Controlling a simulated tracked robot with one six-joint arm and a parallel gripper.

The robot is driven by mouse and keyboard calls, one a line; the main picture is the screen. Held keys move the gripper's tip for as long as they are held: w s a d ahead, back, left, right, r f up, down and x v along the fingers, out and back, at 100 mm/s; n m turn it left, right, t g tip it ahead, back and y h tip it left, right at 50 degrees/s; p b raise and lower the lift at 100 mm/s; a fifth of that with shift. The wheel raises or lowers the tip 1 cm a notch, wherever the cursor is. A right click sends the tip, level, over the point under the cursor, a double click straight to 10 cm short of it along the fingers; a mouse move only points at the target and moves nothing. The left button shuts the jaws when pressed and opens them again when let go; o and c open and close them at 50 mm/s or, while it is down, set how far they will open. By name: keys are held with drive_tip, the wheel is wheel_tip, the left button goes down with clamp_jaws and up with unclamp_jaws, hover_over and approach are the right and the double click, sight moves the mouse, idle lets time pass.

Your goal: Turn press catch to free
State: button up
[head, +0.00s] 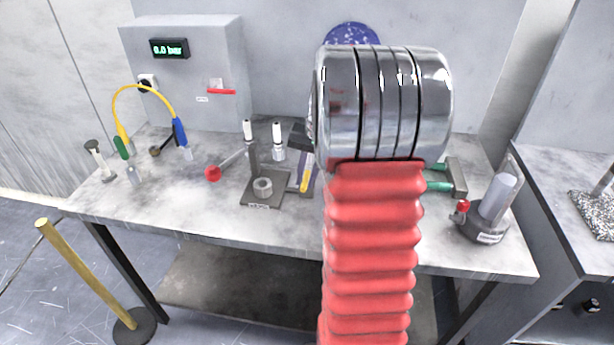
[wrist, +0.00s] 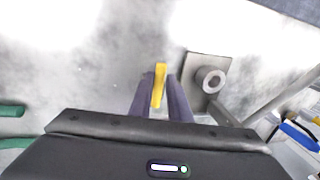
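The small press (head: 265,192) stands on the bench left of my arm, with a grey base, a column, a ring-like part and a lever ending in a red ball (head: 213,173). In the wrist view the press (wrist: 195,100) is just right of my fingers. My gripper (wrist: 160,85) points down, its two grey-purple fingers closed on a slim yellow piece (wrist: 160,72) that fills the gap between them. The yellow piece shows in the head view (head: 305,178) beside the press, partly hidden by a finger. I cannot make out a separate catch on the press.
A grey box (head: 190,60) with a gauge reading 0.0 bar stands at the back left. White-topped bottles (head: 278,140) stand behind the press. A round stand (head: 484,225) with a red knob and cylinder is at right. Green-handled parts (head: 440,186) lie behind my arm.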

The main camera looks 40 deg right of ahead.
clamp_jaws()
